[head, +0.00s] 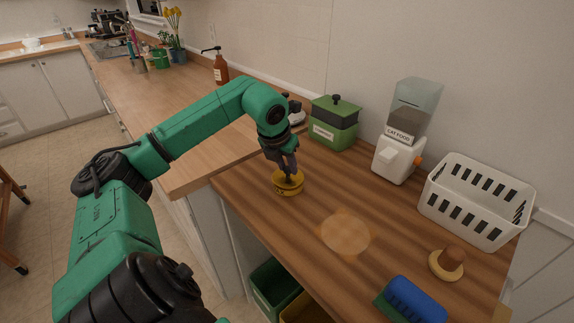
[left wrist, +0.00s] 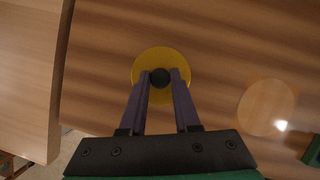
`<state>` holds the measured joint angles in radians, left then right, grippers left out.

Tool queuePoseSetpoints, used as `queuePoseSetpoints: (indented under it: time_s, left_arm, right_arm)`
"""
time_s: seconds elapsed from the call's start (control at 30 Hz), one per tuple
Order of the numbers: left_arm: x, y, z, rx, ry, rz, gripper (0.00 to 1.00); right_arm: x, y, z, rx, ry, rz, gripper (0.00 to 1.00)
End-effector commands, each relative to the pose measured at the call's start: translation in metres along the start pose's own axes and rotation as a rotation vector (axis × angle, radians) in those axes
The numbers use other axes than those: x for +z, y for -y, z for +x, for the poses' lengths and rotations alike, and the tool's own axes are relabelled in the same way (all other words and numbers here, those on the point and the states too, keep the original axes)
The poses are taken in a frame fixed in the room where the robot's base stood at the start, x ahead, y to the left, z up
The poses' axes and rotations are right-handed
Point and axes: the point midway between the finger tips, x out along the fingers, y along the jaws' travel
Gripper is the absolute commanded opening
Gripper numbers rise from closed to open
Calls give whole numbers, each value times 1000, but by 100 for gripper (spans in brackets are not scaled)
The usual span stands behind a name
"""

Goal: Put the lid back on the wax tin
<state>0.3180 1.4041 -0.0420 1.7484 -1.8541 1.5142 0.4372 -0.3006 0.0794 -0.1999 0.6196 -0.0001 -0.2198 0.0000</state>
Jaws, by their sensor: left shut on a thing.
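The wax tin (head: 288,186) is a low, round yellow tin with dark markings, standing on the brown wood counter near its left end. In the left wrist view a round yellow lid (left wrist: 143,65) with a black knob (left wrist: 160,78) lies below the fingers. My left gripper (head: 288,168) points down over the tin, and its fingertips (left wrist: 160,76) are shut on the lid's knob. The lid appears to be at the tin's top; whether it is fully seated I cannot tell. The tin's body is hidden under the lid in the left wrist view. My right gripper is not in view.
A pale round patch (head: 345,232) marks the counter right of the tin. A brown-knobbed round pad (head: 447,262) and a blue-green brush (head: 411,301) lie further right. Behind stand a green canister (head: 334,128), a cat food dispenser (head: 398,150) and a white basket (head: 476,203).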

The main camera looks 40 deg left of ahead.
Motion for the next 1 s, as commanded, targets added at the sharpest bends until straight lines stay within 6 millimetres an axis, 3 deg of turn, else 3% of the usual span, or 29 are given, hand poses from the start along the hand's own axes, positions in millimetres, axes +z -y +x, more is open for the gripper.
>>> queuePoseSetpoints:
  time_s: [0.47, 0.5, 0.57, 0.8, 0.9, 1.0]
  left_arm:
    - [0, 0, 0, 0, 0, 0, 0]
    - [0, 0, 0, 0, 0, 0, 42]
    - [-1, 0, 0, 0, 0, 0, 65]
    - [-1, 0, 0, 0, 0, 0, 65]
    - [-1, 0, 1, 0, -1, 0, 95]
    - [-1, 0, 0, 0, -1, 0, 95]
  right_arm:
    - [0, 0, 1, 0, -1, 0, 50]
    - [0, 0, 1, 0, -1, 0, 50]
    - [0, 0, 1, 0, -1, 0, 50]
    - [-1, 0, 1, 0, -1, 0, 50]
    - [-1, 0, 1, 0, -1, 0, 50]
    - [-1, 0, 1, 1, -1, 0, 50]
